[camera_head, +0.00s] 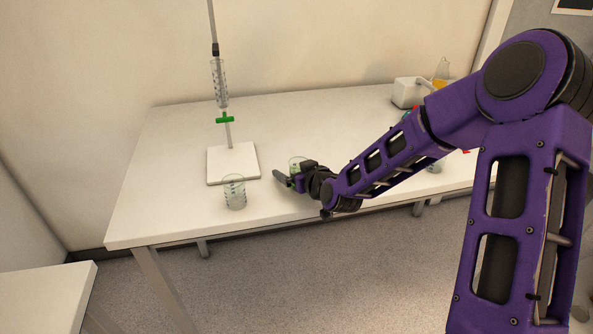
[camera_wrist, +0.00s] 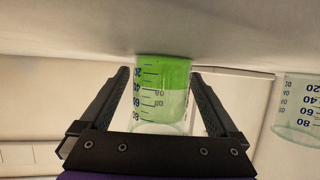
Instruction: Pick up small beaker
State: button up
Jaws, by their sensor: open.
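A small clear beaker with green contents and dark markings stands on the white table; its upper part shows behind my gripper in the head view (camera_head: 297,161). In the wrist view, which looks upside down, the beaker (camera_wrist: 162,72) sits between the two fingers. My gripper (camera_head: 284,178) is open, low over the table near its front edge. In the wrist view its fingers (camera_wrist: 160,76) lie on both sides of the beaker, with a visible gap on each side. The beaker's lower part is hidden by my gripper in the head view.
A larger clear beaker (camera_head: 234,192) stands left of my gripper and shows at the right of the wrist view (camera_wrist: 298,105). Behind it is a stand with a white base (camera_head: 222,170) and a burette with a green valve (camera_head: 225,119). A white device (camera_head: 408,92) stands at the back right.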

grip_shut()
notch_tip(320, 180, up, 15)
jog(key=p, duration=0.5)
jog(key=shift+p, duration=0.3)
dwell(0.3)
